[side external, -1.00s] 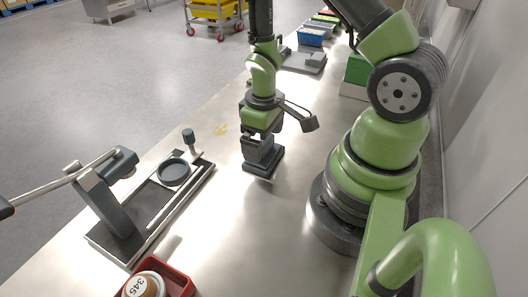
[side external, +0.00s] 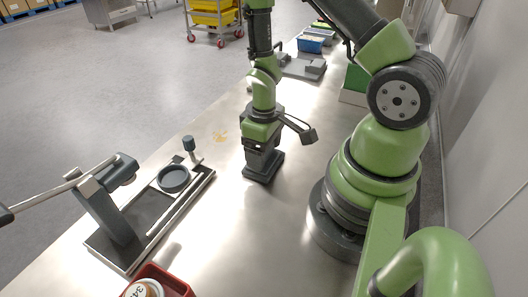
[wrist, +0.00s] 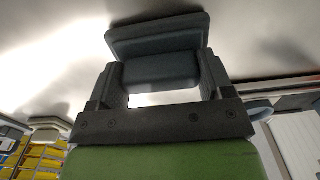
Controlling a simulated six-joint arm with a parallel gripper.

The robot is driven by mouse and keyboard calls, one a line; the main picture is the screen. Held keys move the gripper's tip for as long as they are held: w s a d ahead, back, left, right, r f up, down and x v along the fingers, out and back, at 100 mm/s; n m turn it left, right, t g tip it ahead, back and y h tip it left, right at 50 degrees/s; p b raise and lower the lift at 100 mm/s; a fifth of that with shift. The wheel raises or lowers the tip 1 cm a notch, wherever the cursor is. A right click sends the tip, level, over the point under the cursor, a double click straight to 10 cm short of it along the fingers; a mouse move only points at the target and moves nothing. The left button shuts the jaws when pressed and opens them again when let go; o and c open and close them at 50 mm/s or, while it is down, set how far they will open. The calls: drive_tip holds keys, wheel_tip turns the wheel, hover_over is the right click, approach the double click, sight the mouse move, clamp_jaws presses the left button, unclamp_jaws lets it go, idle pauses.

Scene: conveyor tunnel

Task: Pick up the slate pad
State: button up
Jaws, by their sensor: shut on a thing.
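The slate pad (side external: 272,170) is a dark grey-blue block with a wide flat base and a narrower raised grip. In the side view it appears to rest on the steel table, though any small gap under it is hard to tell. My gripper (side external: 262,158) points down over it, its fingers on either side of the grip. In the wrist view the pad (wrist: 158,37) spreads beyond the fingertips. Its grip sits between the two fingers of my gripper (wrist: 162,72), which is shut on it.
A dark lever press (side external: 120,225) with a round dish (side external: 173,178) stands to the left. A red bin (side external: 175,283) holding a white-lidded item is at the front. A grey fixture (side external: 303,68) and blue bin (side external: 311,44) lie farther back. Table around the pad is clear.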

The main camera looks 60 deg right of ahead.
wheel_tip(320, 180, up, 10)
drive_tip(key=shift+f, duration=0.1)
idle(0.4)
